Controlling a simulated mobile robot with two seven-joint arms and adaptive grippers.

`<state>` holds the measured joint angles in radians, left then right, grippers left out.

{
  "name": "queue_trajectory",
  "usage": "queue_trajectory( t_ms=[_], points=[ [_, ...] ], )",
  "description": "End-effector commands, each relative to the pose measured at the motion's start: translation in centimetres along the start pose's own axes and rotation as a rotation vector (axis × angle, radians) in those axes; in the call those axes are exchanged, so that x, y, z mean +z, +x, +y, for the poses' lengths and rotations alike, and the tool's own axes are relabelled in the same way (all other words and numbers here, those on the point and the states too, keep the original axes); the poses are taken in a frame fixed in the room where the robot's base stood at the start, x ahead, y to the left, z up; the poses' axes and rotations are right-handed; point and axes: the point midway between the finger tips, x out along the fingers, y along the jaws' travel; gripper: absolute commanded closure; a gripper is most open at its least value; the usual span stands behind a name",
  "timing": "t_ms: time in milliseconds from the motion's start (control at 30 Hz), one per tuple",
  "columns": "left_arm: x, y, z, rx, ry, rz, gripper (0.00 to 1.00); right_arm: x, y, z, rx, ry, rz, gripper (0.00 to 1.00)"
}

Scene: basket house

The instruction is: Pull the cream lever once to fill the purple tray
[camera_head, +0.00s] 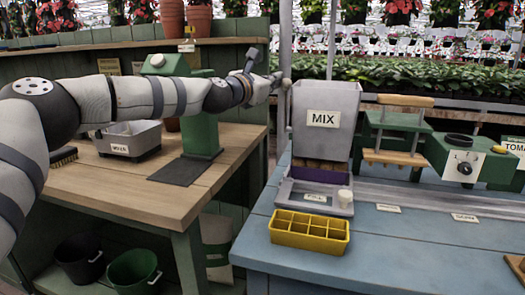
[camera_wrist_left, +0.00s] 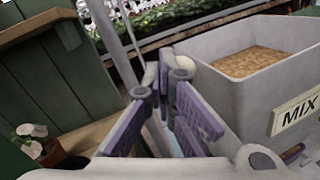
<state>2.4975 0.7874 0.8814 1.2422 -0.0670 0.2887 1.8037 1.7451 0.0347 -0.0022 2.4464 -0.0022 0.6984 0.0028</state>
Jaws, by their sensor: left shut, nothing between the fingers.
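A cream rounded knob, which looks like the lever's end, shows in the left wrist view (camera_wrist_left: 187,64) just beyond my fingertips, beside the MIX hopper (camera_head: 324,98). My left gripper (camera_head: 277,80) is at the hopper's upper left side. It also shows in the left wrist view (camera_wrist_left: 164,90), with its purple-padded fingers shut and nothing between them. Whether a finger touches the knob I cannot tell. My right gripper is not in view.
The hopper holds brown mix (camera_wrist_left: 248,62). A green press (camera_head: 400,130) stands to the right. A grey post (camera_head: 283,50) rises close behind my gripper.

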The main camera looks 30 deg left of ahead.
Motion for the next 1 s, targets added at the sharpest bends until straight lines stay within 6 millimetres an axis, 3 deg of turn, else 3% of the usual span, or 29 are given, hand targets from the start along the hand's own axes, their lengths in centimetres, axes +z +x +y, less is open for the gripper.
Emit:
queue_trajectory(
  t_ms=[867,1000],
  points=[
    [0.3,0.5,0.2,0.0,0.001,-0.001,1.0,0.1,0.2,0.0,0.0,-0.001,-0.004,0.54],
    [1.6,0.1,0.5,0.0,0.001,-0.007,1.0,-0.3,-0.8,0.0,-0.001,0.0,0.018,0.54]
  ],
)
